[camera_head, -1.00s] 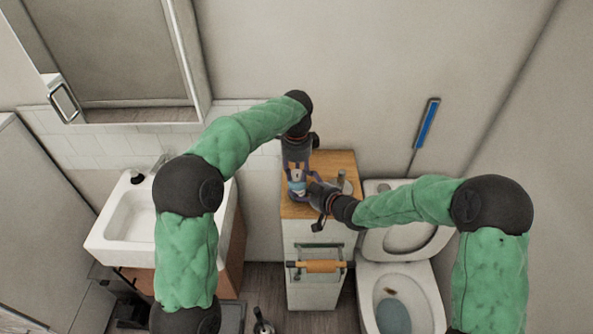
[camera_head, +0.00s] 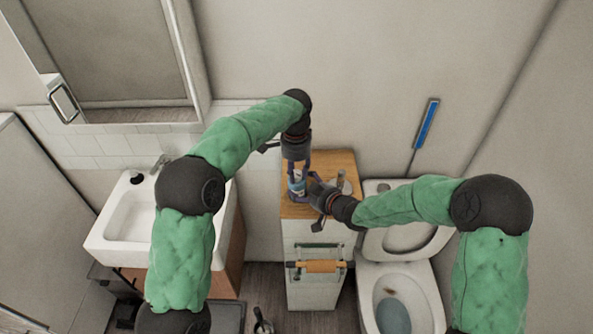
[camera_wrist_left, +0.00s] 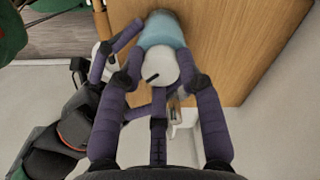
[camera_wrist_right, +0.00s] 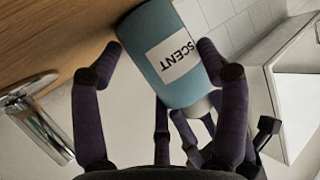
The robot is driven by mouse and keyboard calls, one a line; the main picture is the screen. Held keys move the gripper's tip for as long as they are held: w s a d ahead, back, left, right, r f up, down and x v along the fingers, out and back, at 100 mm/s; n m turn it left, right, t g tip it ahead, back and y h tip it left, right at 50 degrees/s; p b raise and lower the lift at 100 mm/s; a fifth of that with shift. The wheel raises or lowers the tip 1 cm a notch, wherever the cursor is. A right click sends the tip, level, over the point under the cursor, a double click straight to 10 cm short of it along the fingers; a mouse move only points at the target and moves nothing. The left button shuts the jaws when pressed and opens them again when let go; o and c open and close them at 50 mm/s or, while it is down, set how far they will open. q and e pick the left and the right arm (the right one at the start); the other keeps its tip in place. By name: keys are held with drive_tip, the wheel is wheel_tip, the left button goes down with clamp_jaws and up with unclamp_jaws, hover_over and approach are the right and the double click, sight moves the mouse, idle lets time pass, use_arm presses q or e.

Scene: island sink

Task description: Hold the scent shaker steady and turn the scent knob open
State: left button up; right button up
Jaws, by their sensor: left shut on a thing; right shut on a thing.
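The scent shaker (camera_head: 297,187) is a blue cylinder standing on the wooden cabinet top (camera_head: 335,160). Its white label reading SCENT shows in the right wrist view (camera_wrist_right: 175,52). The scent knob (camera_wrist_left: 160,66) is the round white top with a short dark mark, seen in the left wrist view. My left gripper (camera_head: 298,170) comes from above and is shut on the knob, with purple fingers on either side of it. My right gripper (camera_head: 309,190) comes from the right and is shut on the shaker's body. The head view shows the shaker partly hidden by both grippers.
A shiny metal object (camera_wrist_right: 35,115) stands on the cabinet top close to the right gripper. The white sink (camera_head: 125,220) is to the left. The toilet (camera_head: 420,275) is to the right.

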sight(296, 174)
use_arm(q)
drive_tip(key=shift+a+f+n, duration=0.1)
drive_tip(key=shift+a+n, duration=0.15)
drive_tip(key=shift+n, duration=0.05)
drive_tip(key=o, duration=1.2)
drive_tip(key=shift+c, duration=0.2)
drive_tip(key=shift+d, duration=0.1)
drive_tip(key=shift+d, duration=0.1)
drive_tip(key=shift+r, duration=0.35)
drive_tip(key=shift+s+r, duration=0.2)
drive_tip(key=shift+r, duration=3.5)
